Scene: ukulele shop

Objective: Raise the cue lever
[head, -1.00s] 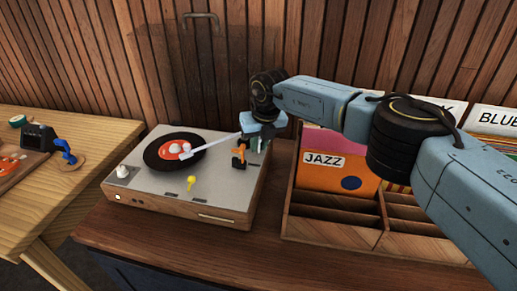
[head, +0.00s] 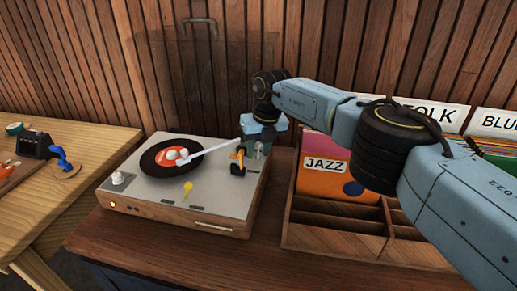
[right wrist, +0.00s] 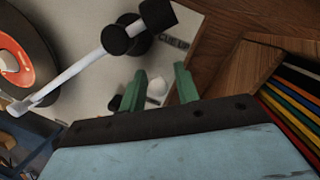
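The turntable (head: 150,202) stands on the counter with a black record (head: 160,170) with a red label on it. The white tonearm (head: 212,148) reaches over the record. My right gripper (right wrist: 162,86) hangs over the deck's right part, its green fingers apart. A small white-tipped knob (right wrist: 157,88) shows between the fingers, apparently clear of both. A small orange-and-black piece (head: 238,162) stands beside the gripper in the head view. I cannot tell which small part is the cue lever. My left gripper is not in view.
A wooden record crate (head: 335,243) with a JAZZ divider (head: 325,165) stands right of the turntable. A separate wooden table (head: 95,150) is at the left. The tonearm pivot (right wrist: 122,38) is close to my fingers.

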